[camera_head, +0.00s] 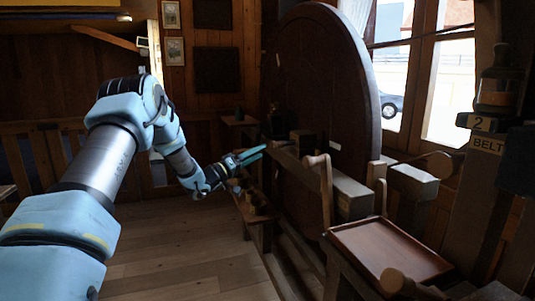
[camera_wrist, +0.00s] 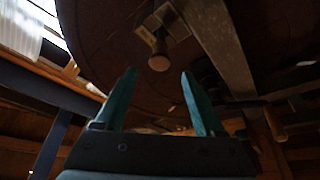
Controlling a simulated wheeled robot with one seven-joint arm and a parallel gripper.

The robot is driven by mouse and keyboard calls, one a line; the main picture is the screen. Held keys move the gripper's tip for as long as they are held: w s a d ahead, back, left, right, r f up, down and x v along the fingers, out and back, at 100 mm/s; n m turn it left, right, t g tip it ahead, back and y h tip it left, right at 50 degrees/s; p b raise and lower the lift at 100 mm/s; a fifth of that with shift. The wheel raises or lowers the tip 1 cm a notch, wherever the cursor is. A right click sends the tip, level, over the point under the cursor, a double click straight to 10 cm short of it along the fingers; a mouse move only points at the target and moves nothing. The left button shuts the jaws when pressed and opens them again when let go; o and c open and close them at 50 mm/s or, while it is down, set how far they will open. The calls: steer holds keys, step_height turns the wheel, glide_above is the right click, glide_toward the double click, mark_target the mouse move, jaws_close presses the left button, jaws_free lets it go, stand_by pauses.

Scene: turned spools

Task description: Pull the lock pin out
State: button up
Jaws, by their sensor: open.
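A brown pin with a rounded knob (camera_wrist: 158,62), which looks like the lock pin, sticks out of a block (camera_wrist: 172,22) by the big wooden wheel (camera_wrist: 105,40) in the wrist view. My gripper (camera_wrist: 159,73) is open, its two teal fingers apart and empty. The knob appears between and just beyond the fingertips; I see no contact. In the head view my gripper (camera_head: 264,151) reaches right toward the wheel (camera_head: 325,80), close to a small dark block. The pin is too small and dark there to tell apart surely.
A wooden beam (camera_head: 350,190) and upright handle (camera_head: 325,185) stand right of my gripper. A brown tray (camera_head: 390,248) is at lower right, near a post with a "2 BELT" label (camera_head: 487,145). A low bench (camera_head: 254,212) lies below my gripper. The floor at left is clear.

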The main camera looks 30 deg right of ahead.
steer(key=shift+b+v, duration=0.4)
steer(key=shift+v, duration=1.65)
steer(key=shift+r, duration=0.1)
steer(key=shift+s, duration=0.1)
